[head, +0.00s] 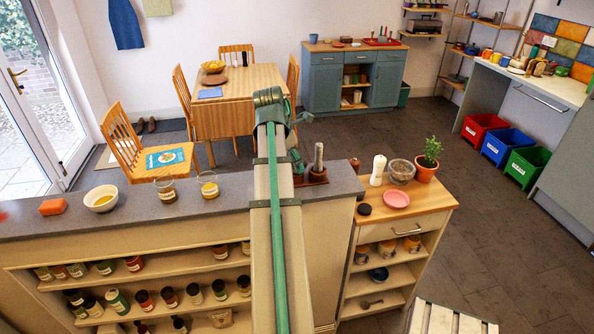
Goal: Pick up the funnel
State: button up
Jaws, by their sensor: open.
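I cannot make out a funnel in the head view; it may be hidden behind my arm or too small to tell. My arm runs up the middle of the picture over the grey counter (240,202) and bends at its far end. My gripper's fingers do not show clearly. Teal parts show just right of my arm, close to a reddish-brown tray with an upright grey, rod-like item (318,158); I cannot tell whether those parts belong to my gripper. My arm hides part of the counter.
A white bottle (378,171), glass bowl (400,172), pink plate (396,199) and potted plant (427,162) stand right. A dining table (250,88) stands beyond.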

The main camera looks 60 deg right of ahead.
jog(key=shift+p+x, duration=1.35)
jog(key=shift+x, duration=1.2)
jog(key=shift+d+r, duration=0.1)
jog(key=shift+d, duration=0.1)
jog(key=c, duration=0.9)
